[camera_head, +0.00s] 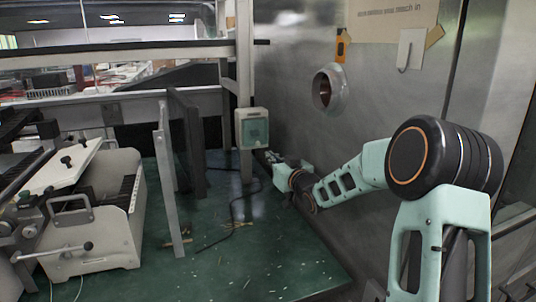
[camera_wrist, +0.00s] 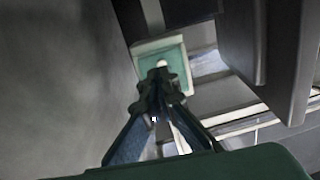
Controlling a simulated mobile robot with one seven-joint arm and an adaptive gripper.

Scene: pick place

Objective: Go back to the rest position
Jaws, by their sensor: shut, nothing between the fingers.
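My gripper (camera_head: 270,156) is stretched out over the far right part of the green surface, close to the metal wall. In the wrist view its two fingers (camera_wrist: 160,92) meet at the tips, with nothing seen between them. A pale box with a green face (camera_head: 253,129) is fixed to the upright post just behind the gripper. The box also shows in the wrist view (camera_wrist: 167,60), beyond the fingertips. The small gripper parts are hard to make out in the head view.
A pale machine with a lever (camera_head: 90,235) stands at the left. Upright panels (camera_head: 186,140) stand in the middle. A dark cable (camera_head: 232,230) and small scraps lie on the green surface (camera_head: 270,265). The metal wall (camera_head: 300,110) has a round port (camera_head: 328,89).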

